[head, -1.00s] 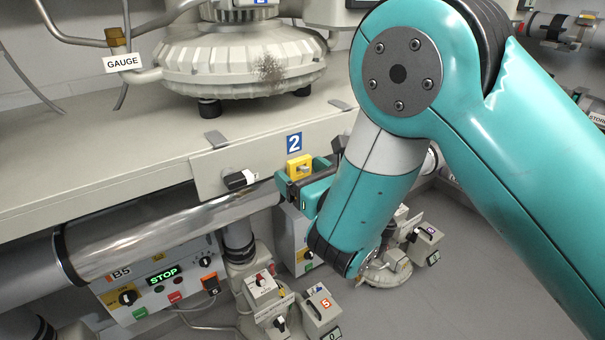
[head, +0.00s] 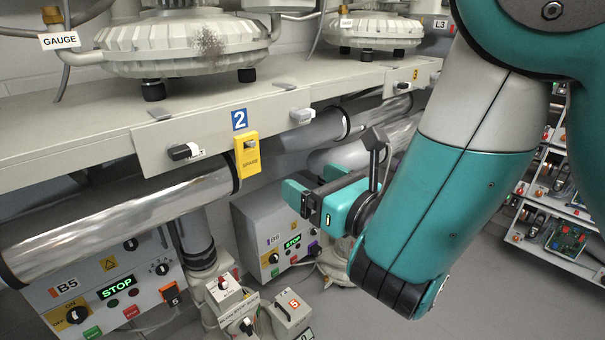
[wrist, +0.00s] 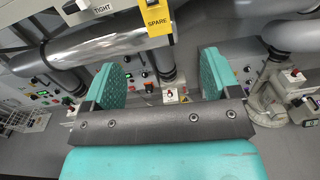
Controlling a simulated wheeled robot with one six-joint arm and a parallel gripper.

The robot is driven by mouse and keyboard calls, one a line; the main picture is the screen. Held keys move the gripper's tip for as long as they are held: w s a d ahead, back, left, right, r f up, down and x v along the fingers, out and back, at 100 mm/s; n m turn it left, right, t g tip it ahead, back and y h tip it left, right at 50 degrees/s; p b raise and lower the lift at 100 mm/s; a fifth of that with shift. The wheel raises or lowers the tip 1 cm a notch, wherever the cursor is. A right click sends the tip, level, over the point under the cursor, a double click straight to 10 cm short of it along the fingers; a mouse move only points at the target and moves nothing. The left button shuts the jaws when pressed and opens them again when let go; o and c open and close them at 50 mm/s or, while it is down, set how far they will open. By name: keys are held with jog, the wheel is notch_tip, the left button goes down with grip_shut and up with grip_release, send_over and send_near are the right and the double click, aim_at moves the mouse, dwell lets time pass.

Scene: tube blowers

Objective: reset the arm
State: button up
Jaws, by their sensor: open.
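My gripper (head: 305,192) is in front of the bench, to the right of and a little below the yellow tag (head: 247,157) under the blue number 2. In the wrist view my gripper (wrist: 160,85) shows two teal fingers spread wide apart, with nothing held between them. The yellow tag, marked SPARE, hangs beyond the fingers at the top of the wrist view (wrist: 156,20), apart from them. My teal and grey arm fills the right of the head view.
A shiny pipe (head: 120,215) runs below the bench edge (head: 90,165). Control boxes B5 (head: 100,290) and B6 (head: 275,240) show green STOP displays. A shelf with several parts (head: 560,215) stands at the right.

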jog(key=d+f+m+g+h, duration=0.3)
jog(key=d+m+h, duration=0.95)
jog(key=m, duration=1.25)
jog(key=s+r+m+g+y, duration=0.1)
jog(key=s+m+g, duration=0.4)
jog(key=s, duration=0.5)
jog(key=s+r+m+g+y, duration=0.2)
jog(key=s+m+g+y, duration=0.2)
jog(key=s, duration=0.6)
jog(key=shift+s+a+r+m+g, duration=0.3)
jog(key=shift+a+m+g, duration=0.15)
jog(key=shift+m+g, duration=0.6)
